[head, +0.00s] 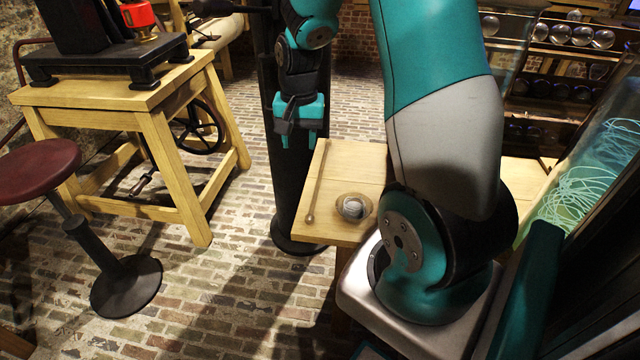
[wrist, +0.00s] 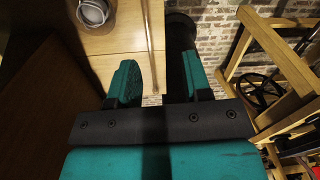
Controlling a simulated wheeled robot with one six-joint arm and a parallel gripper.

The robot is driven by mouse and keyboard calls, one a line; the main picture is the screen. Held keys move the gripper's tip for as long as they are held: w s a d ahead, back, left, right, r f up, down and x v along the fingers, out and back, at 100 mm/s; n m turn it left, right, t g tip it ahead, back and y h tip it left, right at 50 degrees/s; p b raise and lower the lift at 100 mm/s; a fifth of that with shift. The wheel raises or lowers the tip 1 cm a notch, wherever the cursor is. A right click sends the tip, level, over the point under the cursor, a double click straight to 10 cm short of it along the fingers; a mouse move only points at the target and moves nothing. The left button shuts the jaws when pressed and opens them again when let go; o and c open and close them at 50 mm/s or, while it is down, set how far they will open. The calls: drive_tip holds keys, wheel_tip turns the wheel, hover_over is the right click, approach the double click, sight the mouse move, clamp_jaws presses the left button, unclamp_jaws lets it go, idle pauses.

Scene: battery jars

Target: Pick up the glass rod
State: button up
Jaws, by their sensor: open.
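The glass rod (head: 317,185) is thin and pale and lies along the left edge of a small wooden table (head: 352,165). One end has a small knob, at the near corner. In the wrist view the rod (wrist: 149,40) runs up and down, ahead of my fingers and in line with the gap between them. My gripper (head: 299,138) hangs above the far left of the table, just past its edge, fingers pointing down. It also shows in the wrist view (wrist: 157,78), open, with nothing between the fingers.
A dark column (head: 290,200) stands at the table's left. A wooden workbench (head: 120,95) and a red stool (head: 38,168) are further left. Brick floor is clear between.

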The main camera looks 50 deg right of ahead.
drive_tip(key=d+f+m, duration=0.2)
drive_tip(key=d+f, duration=0.1)
drive_tip(key=d, duration=0.1)
hover_over(314, 200)
wheel_tip(314, 200, down, 11)
drive_tip(key=shift+w+d+f+b, duration=0.1)
drive_tip(key=shift+w+b, duration=0.05)
drive_tip(key=shift+b, duration=0.15)
wheel_tip(314, 200, down, 6)
drive_tip(key=shift+r, duration=0.2)
drive_tip(key=shift+c, duration=0.3)
drive_tip(key=shift+s, duration=0.2)
clamp_jaws()
